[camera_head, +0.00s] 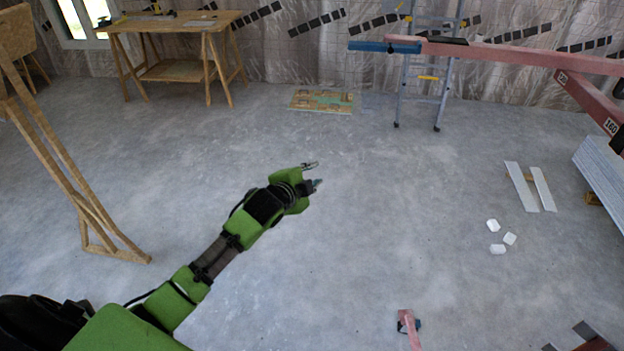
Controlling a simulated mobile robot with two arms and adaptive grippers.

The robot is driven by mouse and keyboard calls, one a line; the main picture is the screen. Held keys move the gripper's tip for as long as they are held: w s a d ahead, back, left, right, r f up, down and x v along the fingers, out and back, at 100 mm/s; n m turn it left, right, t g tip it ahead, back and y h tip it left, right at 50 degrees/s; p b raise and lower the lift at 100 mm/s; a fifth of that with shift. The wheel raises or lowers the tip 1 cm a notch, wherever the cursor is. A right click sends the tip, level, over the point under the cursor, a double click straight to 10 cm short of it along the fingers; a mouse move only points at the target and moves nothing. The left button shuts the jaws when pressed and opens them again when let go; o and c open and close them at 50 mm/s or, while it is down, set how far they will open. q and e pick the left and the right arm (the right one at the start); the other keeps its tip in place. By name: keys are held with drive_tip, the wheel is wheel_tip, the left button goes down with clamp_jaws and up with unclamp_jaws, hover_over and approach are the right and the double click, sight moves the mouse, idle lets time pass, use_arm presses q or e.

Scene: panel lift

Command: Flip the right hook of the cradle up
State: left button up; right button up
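The lift's cradle appears at the upper right as a long pinkish-red bar (540,56) with a blue end piece (385,46) pointing left. A dark flat part (447,41) lies on the bar near the blue piece; I cannot tell whether it is a hook. A second red beam (588,100) marked "160" slants below the bar, and a dark part shows at the right edge. The right hook cannot be made out clearly. My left gripper (316,174) is in mid-picture, fingers apart and empty, well away from the cradle. My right gripper is out of view.
White blocks (498,249), white strips (521,187) and stacked panels (602,172) are at right. A ladder (424,75), workbench (175,22) and wooden frame (75,180) stand around. The middle floor is clear.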

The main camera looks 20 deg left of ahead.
use_arm(q)
drive_tip(key=shift+s+f, duration=0.1)
drive_tip(key=shift+f, duration=0.4)
